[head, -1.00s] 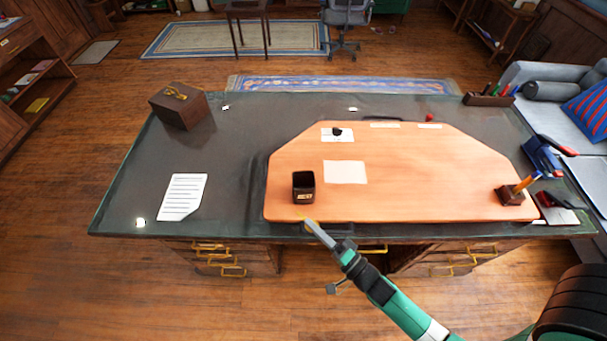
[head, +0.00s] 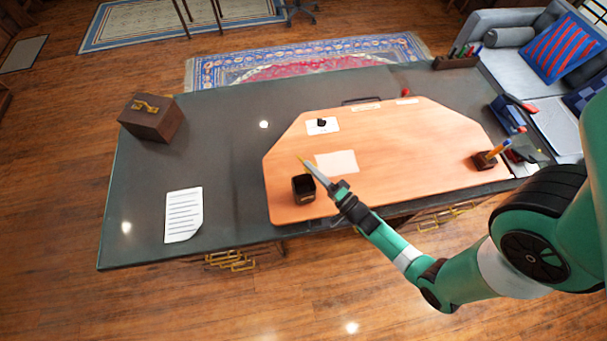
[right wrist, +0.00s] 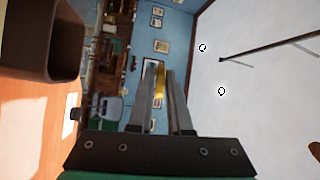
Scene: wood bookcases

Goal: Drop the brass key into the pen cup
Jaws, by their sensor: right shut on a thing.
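The brass key (right wrist: 159,86) is a narrow yellow piece between the two fingers of my right gripper (right wrist: 161,76) in the right wrist view. In the head view my right gripper (head: 311,169) is shut on the key, whose yellow tip (head: 302,160) shows at the fingertips. The pen cup (head: 304,189) is a dark, square, open-topped cup standing upright on the orange desk pad. In the head view the fingertips appear just beyond its rim. In the right wrist view the cup (right wrist: 42,65) shows large at the upper left, beside the fingers. My left gripper is not in view.
The orange pad (head: 400,140) lies on the dark desk (head: 235,150). A pen holder (head: 486,162) stands at its right edge, and another holder with pens (head: 456,63) at the back. A brown box (head: 152,120) and a written sheet (head: 183,215) are on the left.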

